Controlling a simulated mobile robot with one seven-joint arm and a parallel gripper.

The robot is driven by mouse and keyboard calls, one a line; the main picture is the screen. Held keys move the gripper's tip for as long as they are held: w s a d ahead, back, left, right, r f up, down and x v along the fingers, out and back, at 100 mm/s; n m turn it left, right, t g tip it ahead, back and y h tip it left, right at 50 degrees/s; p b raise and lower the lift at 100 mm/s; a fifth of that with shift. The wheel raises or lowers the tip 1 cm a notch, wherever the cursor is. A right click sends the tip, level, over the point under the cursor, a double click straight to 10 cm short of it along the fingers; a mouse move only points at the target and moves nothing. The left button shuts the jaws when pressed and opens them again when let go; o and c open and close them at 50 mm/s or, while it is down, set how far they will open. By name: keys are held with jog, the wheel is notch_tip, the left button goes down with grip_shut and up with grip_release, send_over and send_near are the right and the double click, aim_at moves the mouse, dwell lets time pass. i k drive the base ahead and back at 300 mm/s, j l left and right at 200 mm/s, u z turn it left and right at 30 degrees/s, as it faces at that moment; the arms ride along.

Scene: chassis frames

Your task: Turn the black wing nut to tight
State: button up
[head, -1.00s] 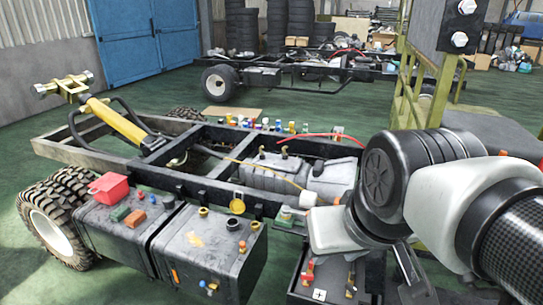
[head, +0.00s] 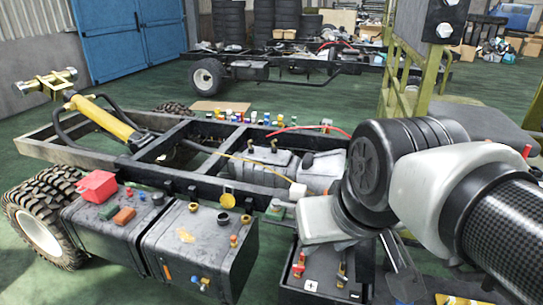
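The battery box (head: 325,284) at the bottom centre is black and carries a white plus sign. I cannot make out a black wing nut for certain; my arm covers the right side of the box. My arm comes in from the right and bends down over that side. Grey metallic parts at its lower end, likely my gripper (head: 400,268), show beside the box. I cannot tell the fingertips apart or see what they touch.
A black truck chassis rail (head: 180,177) runs behind the box. Two dark tanks (head: 197,245) with caps and a red container (head: 97,185) stand left of it, beside a large tyre (head: 45,225). A yellow-green railing (head: 405,75) is at the right. Green floor is clear at front left.

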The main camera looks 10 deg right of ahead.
aim_at(342, 280)
jog(key=z, duration=0.75)
jog(key=i+j+z, duration=0.15)
jog(key=j, duration=0.2)
jog(key=i+j+z, duration=0.15)
jog(key=j, duration=0.25)
jog(key=i+j+z, duration=0.15)
jog(key=j, duration=0.25)
